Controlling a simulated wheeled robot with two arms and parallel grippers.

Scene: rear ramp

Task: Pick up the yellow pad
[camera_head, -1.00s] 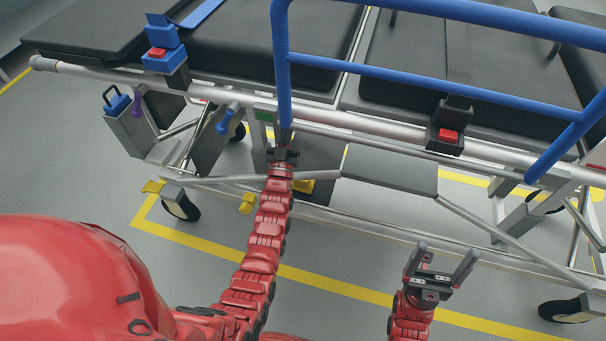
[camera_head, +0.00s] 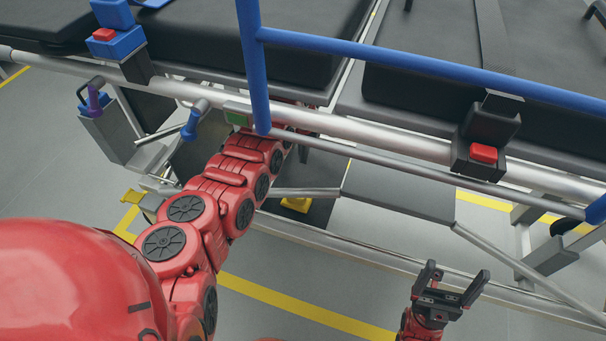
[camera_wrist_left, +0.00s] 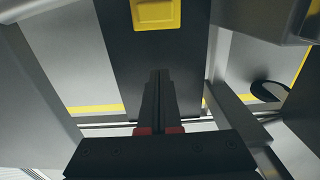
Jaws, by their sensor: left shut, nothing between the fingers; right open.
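A yellow pad (camera_wrist_left: 157,12) shows at the top edge of the left wrist view, on a dark plate. In the head view a yellow patch (camera_head: 297,204), likely the same pad, shows low under the stretcher, beside my left arm. My left gripper (camera_wrist_left: 160,74) is shut and empty, its fingertips below the pad in the wrist picture and apart from it. In the head view its fingers are hidden beyond the stretcher's side rail. My right gripper (camera_head: 455,283) is open and empty in front of the stretcher at the lower right.
The stretcher's silver side rail (camera_head: 395,140) and a blue guard rail (camera_head: 420,68) cross above my left arm. A flat grey step (camera_head: 395,195) and slanted struts lie right of the arm. Another yellow piece (camera_head: 131,196) sits at left. Grey floor is clear in front.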

